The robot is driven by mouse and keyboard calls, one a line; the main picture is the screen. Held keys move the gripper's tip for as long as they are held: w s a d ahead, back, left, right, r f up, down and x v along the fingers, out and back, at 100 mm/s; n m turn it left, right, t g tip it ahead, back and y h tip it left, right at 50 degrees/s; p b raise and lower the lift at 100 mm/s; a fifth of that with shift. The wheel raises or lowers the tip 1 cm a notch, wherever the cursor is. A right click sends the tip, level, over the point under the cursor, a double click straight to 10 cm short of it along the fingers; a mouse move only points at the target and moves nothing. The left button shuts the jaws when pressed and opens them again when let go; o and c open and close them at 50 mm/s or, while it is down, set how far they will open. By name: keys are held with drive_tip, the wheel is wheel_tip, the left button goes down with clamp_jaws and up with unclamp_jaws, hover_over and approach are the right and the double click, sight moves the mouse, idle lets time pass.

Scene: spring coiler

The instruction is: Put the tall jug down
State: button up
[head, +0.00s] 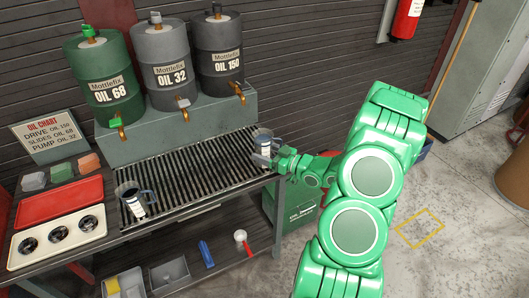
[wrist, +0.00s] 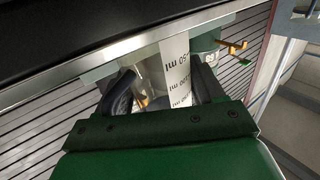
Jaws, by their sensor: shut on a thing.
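My gripper (head: 274,160) is shut on a clear jug (head: 263,138) with a white scale strip, at the right end of the slatted drip grate (head: 190,172). In the wrist view the jug (wrist: 178,62) stands between the dark fingers (wrist: 165,95), with "ml" marks on its strip. It looks about upright in the head view. I cannot tell whether its base touches the grate; the gripper hides its lower part. A second jug (head: 131,197) with a dark handle stands at the grate's left end.
Three drums, OIL 68 (head: 103,82), OIL 32 (head: 166,68) and OIL 150 (head: 218,50), stand behind the grate with taps facing forward. A red tray (head: 60,200) and a white panel with dark round recesses (head: 58,240) lie at left. The grate's middle is clear.

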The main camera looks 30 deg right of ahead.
drive_tip(key=shift+f, duration=0.15)
drive_tip(key=o, duration=1.2)
drive_tip(key=shift+o, duration=0.2)
drive_tip(key=shift+o, duration=0.4)
drive_tip(key=v, duration=1.2)
